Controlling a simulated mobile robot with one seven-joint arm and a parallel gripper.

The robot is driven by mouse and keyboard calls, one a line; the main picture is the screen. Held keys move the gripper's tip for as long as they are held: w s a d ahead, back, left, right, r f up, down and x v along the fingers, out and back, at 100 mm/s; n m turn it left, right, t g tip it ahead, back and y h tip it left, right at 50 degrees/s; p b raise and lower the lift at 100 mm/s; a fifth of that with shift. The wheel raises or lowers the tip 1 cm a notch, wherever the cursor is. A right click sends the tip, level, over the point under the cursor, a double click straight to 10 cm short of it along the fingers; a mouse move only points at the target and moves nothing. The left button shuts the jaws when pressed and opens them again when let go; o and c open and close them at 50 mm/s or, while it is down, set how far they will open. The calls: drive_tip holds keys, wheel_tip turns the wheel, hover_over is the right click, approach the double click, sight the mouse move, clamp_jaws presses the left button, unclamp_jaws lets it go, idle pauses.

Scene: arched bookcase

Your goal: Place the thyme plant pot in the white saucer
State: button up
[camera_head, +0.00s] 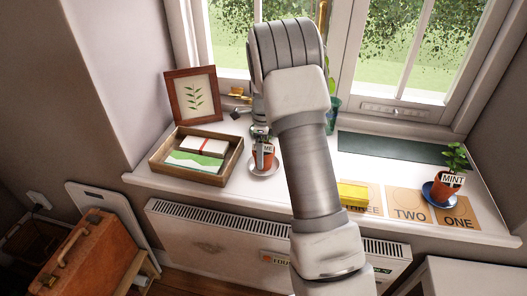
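A small terracotta pot (272,163) stands at the white saucer (257,173) on the windowsill. Its white label is partly covered and shows only letters ending in "ME". The pot looks upright and over the saucer; whether its base touches the saucer is too small to tell. My gripper (262,151) points down at the pot, with a finger in front of its left part. The other finger is hidden, so its opening does not show. My gripper and arm cover the pot's top, and no foliage shows there.
Left of the saucer are a wooden tray (158,177) with cards and a framed leaf picture (194,95). Right of my arm are a yellow block (353,193), numbered cards (410,204), a mint pot (442,189) on a blue saucer (428,191), and a dark green mat (390,147).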

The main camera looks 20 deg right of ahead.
drive_tip(key=s+a+r+n+t+p, duration=0.1)
drive_tip(key=s+a+r+n, duration=0.15)
drive_tip(key=r, duration=0.75)
drive_tip(key=s+a+r+n+p, duration=0.1)
drive_tip(key=s+r+n+p, duration=0.15)
drive_tip(key=r, duration=0.85)
drive_tip(key=s+a+r+n+t, duration=0.2)
drive_tip(key=s+a+r+n, duration=0.15)
drive_tip(key=s+n, duration=0.4)
drive_tip(key=s+a+r+n+t, duration=0.1)
drive_tip(key=s+a+r+n, duration=0.3)
drive_tip(key=s, duration=0.6)
drive_tip(key=s+f+n+t, duration=0.1)
drive_tip(key=s+f+n, duration=0.1)
drive_tip(key=s+n, duration=0.6)
drive_tip(key=shift+s+a+f+t+b, duration=0.15)
drive_tip(key=shift+s+f+t+b, duration=0.15)
drive_tip(key=shift+s+b, duration=0.1)
drive_tip(key=shift+r, duration=0.1)
